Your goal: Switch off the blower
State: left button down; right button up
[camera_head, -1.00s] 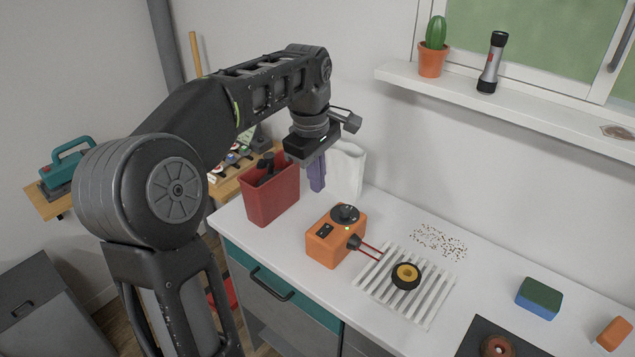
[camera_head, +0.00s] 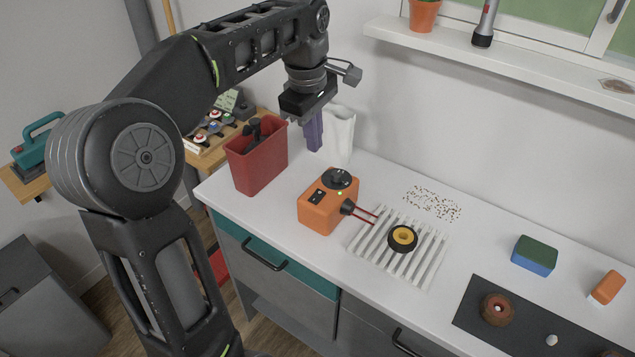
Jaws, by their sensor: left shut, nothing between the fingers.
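The orange blower (camera_head: 320,212) stands on the white counter. It has a black round knob (camera_head: 341,178) on top, a dark switch panel (camera_head: 318,196) on its face and a small lit green light (camera_head: 340,193). A black nozzle with two red prongs points right from it. My left gripper (camera_head: 314,148) has purple fingers pointing down, shut and empty. It is above and behind the blower, between the red bin and the white container, apart from the blower. My right gripper is not in view.
A red bin (camera_head: 257,160) with dark handles and a white container (camera_head: 340,135) stand at the back left. A white slatted rack (camera_head: 422,265) with a black-and-yellow wheel (camera_head: 403,238) is right of the blower. Crumbs, a green-blue sponge (camera_head: 535,254) and a dark mat (camera_head: 470,315) lie further right.

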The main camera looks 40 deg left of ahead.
aim_at(319, 193)
pick_arm(q)
jog(key=f, duration=0.4)
jog(key=w+f+p, duration=0.1)
jog(key=f, duration=0.4)
jog(key=f+p, duration=0.1)
jog(key=f, duration=0.4)
jog(key=shift+w+a, duration=0.1)
jog(key=shift+w, duration=0.25)
